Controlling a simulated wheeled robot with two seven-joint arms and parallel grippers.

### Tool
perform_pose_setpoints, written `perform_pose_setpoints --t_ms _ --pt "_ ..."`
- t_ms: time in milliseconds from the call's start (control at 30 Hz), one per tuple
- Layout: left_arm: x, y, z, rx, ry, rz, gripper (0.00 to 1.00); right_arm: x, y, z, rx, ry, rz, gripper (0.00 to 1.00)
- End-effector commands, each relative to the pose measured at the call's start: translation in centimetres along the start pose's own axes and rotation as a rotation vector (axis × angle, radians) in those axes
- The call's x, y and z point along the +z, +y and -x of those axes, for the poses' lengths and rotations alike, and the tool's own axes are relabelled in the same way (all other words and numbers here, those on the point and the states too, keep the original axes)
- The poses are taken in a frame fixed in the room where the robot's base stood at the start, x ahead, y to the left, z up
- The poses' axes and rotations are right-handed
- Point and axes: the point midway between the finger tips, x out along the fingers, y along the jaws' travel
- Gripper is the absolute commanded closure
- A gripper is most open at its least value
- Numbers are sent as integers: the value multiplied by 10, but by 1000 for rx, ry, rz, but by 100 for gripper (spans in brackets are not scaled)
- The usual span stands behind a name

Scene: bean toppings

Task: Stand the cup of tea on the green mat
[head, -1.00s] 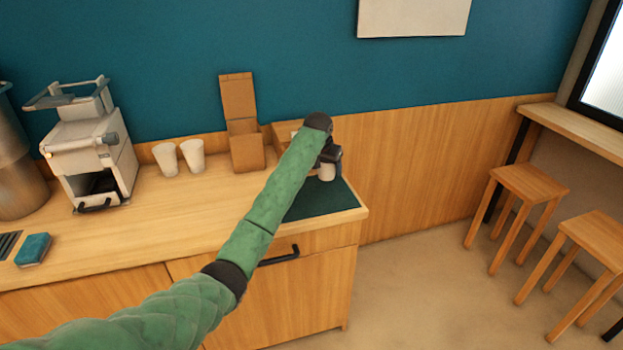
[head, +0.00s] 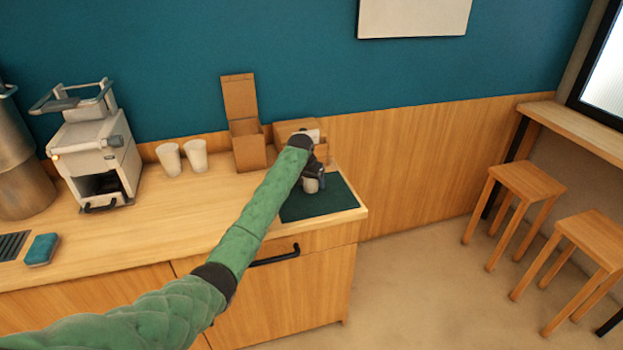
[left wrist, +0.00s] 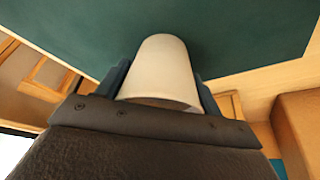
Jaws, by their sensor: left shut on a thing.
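My left gripper (head: 314,173) is shut on a pale cup (head: 311,186), with one finger on each side of it. The cup looks upright in the head view, over the dark green mat (head: 342,194) at the right end of the counter. In the left wrist view the cup (left wrist: 160,68) lies between the dark fingers (left wrist: 160,90), with the green mat (left wrist: 250,30) behind it. I cannot tell whether its base touches the mat. The tea inside is not visible. My right gripper is not in view.
An open cardboard box (head: 248,150) and a wooden holder (head: 284,132) stand behind the mat. Two pale cups (head: 195,156), a white coffee machine (head: 95,150) and a blue sponge (head: 42,249) are to the left. The counter between is clear.

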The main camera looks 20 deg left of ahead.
Motion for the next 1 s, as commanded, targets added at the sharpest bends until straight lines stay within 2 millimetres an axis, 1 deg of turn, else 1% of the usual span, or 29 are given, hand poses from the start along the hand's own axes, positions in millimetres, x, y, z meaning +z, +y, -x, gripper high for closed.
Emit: perform_pose_setpoints --t_ms 367,400,500,833,967,1000 --pt "1 0 -3 0 0 0 65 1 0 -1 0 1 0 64" --pt "1 0 -3 0 0 0 28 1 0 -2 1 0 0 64" --pt "1 0 -3 0 0 0 11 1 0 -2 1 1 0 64" --pt "0 0 -1 0 0 0 11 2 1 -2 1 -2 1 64" --pt "0 0 10 -1 1 -1 11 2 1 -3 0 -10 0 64" --pt "0 0 16 -1 2 -1 11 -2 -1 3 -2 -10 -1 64"
